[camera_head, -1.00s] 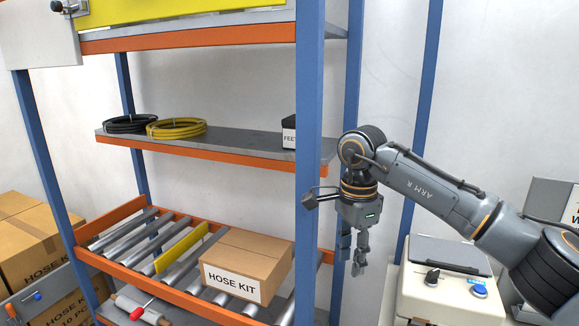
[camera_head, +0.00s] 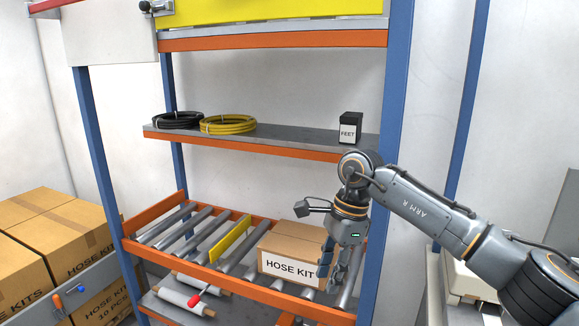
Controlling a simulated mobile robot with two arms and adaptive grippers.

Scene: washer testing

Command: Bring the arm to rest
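My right arm (camera_head: 425,207), marked ARM R, comes in from the right edge, and its wrist bends down in front of the rack. My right gripper (camera_head: 336,276) points downward with its fingers apart and nothing between them. In the picture it overlaps the right end of the HOSE KIT box (camera_head: 291,267), but I cannot tell whether it touches the box. My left gripper is out of view.
The blue-post rack (camera_head: 391,110) has a roller shelf (camera_head: 165,228) with a yellow divider (camera_head: 229,240). Above are black (camera_head: 178,120) and yellow hose coils (camera_head: 228,124) and a FEET box (camera_head: 349,128). Cartons (camera_head: 68,235) stand left; a pale machine (camera_head: 464,278) stands right.

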